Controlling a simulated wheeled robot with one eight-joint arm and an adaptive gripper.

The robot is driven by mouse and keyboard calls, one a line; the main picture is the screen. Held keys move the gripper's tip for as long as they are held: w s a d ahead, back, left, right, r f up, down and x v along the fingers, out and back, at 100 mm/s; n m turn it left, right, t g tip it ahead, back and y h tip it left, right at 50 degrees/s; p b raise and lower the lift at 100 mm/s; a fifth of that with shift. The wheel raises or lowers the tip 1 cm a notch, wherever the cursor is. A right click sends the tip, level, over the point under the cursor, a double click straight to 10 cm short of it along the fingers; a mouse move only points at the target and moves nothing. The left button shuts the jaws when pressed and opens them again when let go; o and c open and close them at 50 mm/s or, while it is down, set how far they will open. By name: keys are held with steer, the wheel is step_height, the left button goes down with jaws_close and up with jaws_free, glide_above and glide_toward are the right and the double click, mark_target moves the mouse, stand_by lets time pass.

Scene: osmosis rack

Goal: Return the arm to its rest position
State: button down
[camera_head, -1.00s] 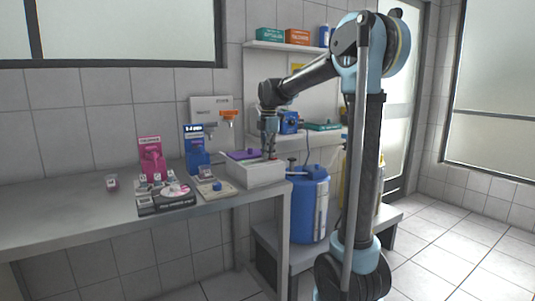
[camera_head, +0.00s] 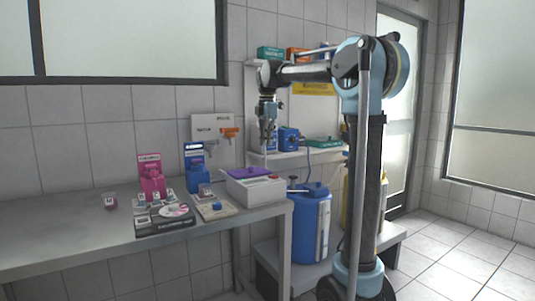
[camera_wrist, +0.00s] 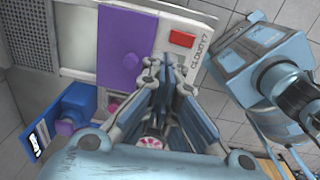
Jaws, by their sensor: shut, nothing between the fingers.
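My gripper (camera_head: 267,143) hangs pointing down in the head view, in the air above the right end of the bench, its fingers together and empty. It is clear of the white box (camera_head: 258,192) with a purple lid (camera_head: 249,172) and a red patch that stands below it. In the wrist view my gripper (camera_wrist: 155,138) is shut, with the purple lid (camera_wrist: 127,48) and red patch (camera_wrist: 182,38) of the box beyond it. My upper arm reaches left from the column, roughly level.
On the bench (camera_head: 60,232) stand a pink dispenser (camera_head: 151,178), a blue dispenser (camera_head: 195,168) and a dark tray (camera_head: 165,226). A blue barrel (camera_head: 311,225) is right of the bench. Shelves with boxes and a blue device (camera_head: 289,139) are behind my arm.

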steer(key=s+d+f+m+t, duration=0.1)
steer(key=s+d+f+m, duration=0.55)
steer(key=s, duration=0.25)
steer(key=s+d+f+m, duration=0.6)
steer(key=s+d, duration=0.2)
steer(key=s, duration=0.1)
steer(key=s+d+f+m, duration=0.3)
steer(key=s+f+m, duration=0.3)
steer(key=s+f, duration=0.2)
steer(key=s+d+f+m, duration=0.3)
steer(key=s+f+m, duration=0.2)
steer(key=s+f, duration=0.4)
step_height(320, 180, down, 5)
steer(key=shift+s+d+r+m+t, duration=0.2)
steer(key=shift+d+m+t, duration=0.05)
steer(key=shift+m+t, duration=0.15)
